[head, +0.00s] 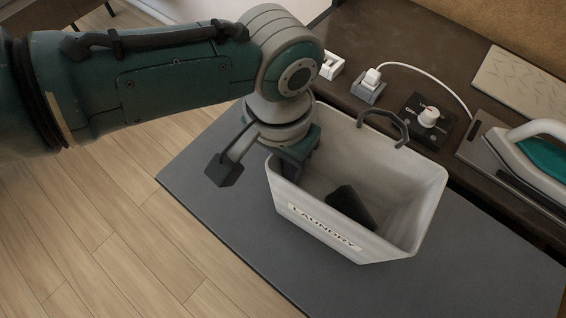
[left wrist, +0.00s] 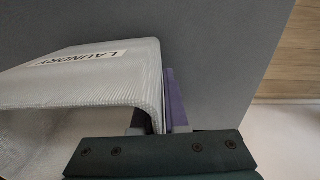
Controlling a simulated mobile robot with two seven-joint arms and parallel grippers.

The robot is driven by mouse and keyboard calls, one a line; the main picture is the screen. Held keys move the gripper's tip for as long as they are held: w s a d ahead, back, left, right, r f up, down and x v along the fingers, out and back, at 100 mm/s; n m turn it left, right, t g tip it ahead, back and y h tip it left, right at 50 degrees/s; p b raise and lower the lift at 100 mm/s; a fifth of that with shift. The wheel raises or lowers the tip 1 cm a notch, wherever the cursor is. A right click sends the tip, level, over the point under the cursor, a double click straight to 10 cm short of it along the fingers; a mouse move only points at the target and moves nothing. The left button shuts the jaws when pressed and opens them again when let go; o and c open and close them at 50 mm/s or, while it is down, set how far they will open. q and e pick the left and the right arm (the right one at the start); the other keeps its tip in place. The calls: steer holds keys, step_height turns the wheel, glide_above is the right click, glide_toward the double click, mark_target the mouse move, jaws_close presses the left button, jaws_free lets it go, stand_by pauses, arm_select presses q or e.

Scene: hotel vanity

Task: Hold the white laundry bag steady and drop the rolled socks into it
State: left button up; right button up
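The white laundry bag (head: 400,180) stands open on a grey mat, its "LAUNDRY" label facing the front. A dark, elongated shape (head: 350,207) lies inside it; I cannot tell whether this is the rolled socks. My left gripper (head: 292,165) is at the bag's left rim, its fingertips partly hidden in the head view. In the left wrist view, the bag wall (left wrist: 85,85) runs between the close-set fingers of my left gripper (left wrist: 158,118), which appear shut on it. My right gripper is not in view.
The grey mat (head: 210,165) has free room in front and to the right.

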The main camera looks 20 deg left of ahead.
arm_select(q)
steer(key=o, duration=0.4)
steer(key=r, duration=1.2)
steer(key=shift+a, duration=0.2)
